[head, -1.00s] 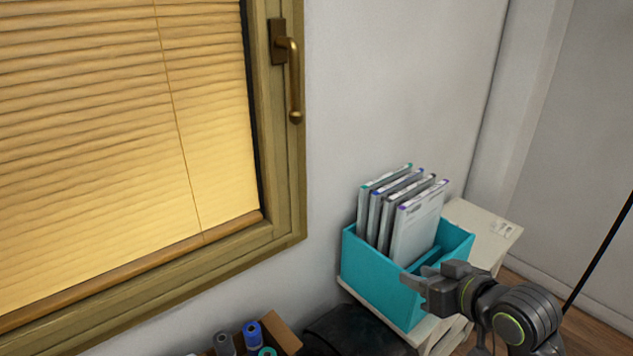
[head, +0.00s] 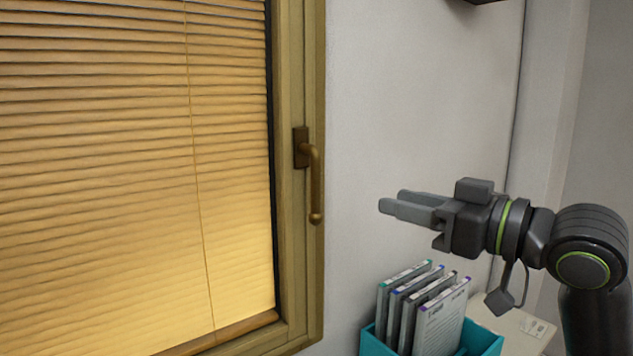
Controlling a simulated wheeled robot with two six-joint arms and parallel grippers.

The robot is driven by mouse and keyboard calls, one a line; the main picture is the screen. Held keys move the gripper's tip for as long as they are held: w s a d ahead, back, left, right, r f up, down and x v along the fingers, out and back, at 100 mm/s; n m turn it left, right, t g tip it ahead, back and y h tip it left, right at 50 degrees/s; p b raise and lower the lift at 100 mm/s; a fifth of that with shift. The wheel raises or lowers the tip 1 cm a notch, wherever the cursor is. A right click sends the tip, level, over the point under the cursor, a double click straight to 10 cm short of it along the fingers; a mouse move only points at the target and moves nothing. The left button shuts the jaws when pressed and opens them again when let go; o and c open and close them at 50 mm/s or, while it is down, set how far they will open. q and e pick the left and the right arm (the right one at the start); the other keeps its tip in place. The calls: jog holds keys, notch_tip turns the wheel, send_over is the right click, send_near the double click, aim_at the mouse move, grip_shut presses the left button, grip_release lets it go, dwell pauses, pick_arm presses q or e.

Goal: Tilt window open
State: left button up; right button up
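The window (head: 298,250) has a wooden frame and fills the left side of the head view. Its bronze handle (head: 316,185) is on the right side of the frame, with the lever hanging straight down. The window looks shut. My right gripper (head: 390,207) is to the right of the handle, apart from it, with its fingers pointing left toward the window. The fingers show almost side-on, one partly behind the other, so I cannot tell how far apart they are. I see nothing held in it. My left gripper is not in view.
Yellow blinds (head: 120,180) cover the window pane. Below my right gripper, a turquoise box (head: 483,343) holds several upright folders or cases (head: 440,318), standing on a pale surface (head: 515,325). The wall between handle and gripper is bare. A dark edge (head: 485,2) shows at the top.

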aim_at(320, 183)
jog(key=p+x, duration=0.4)
jog(key=x, duration=1.1)
jog(key=shift+s+r, duration=0.1)
jog(key=shift+x, duration=0.8)
grip_shut()
